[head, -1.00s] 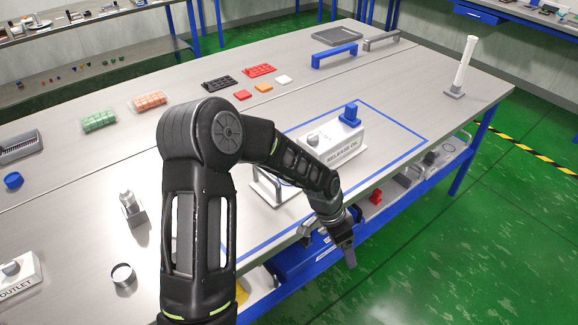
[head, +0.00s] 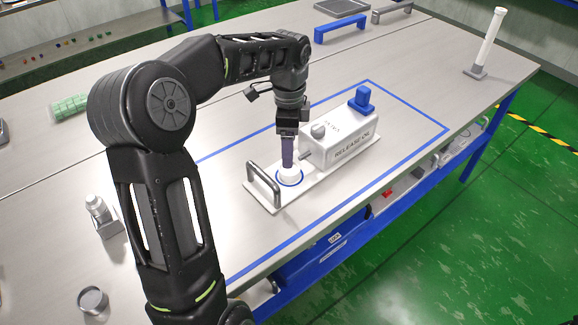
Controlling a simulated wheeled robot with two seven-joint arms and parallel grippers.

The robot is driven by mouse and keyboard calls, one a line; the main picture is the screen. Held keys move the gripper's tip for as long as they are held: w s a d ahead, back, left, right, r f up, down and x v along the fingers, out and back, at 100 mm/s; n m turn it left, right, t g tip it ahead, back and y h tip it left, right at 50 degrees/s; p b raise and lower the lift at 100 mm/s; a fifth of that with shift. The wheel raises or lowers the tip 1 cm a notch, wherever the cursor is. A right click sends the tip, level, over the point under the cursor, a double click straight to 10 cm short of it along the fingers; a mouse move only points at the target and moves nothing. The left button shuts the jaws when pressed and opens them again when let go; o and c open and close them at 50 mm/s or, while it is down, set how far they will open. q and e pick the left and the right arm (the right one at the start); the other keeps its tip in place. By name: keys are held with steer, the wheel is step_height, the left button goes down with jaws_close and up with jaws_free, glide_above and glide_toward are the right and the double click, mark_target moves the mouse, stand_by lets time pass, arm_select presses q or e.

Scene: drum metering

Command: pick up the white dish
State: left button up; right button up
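The white dish (head: 289,176) sits inside a blue ring on the white base plate of the RELEASE OIL unit (head: 345,142), beside its spout. My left gripper (head: 288,165) points straight down over the dish, its bluish-grey fingers ending at or just above it. The fingers overlap in this view, so I cannot tell their gap or whether they touch the dish. They hide part of the dish's far side. My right gripper is out of view.
A grey handle (head: 263,184) rises from the plate just left of the dish. The unit's knob (head: 318,130) and blue cap (head: 362,98) stand to the right. A small metal device (head: 101,215) and a metal cup (head: 93,301) are at the left. The table's front edge is near.

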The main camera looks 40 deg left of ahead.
mark_target(289, 172)
arm_select(q)
steer(key=shift+s+d+r, duration=0.2)
steer(key=shift+s, duration=0.05)
steer(key=shift+w+f, duration=0.1)
steer(key=shift+f, duration=1.25)
steer(key=shift+f+p, duration=0.5)
steer(key=shift+f, duration=2.15)
steer(key=c, duration=1.5)
steer(key=shift+o, duration=0.2)
steer(key=shift+r, duration=0.15)
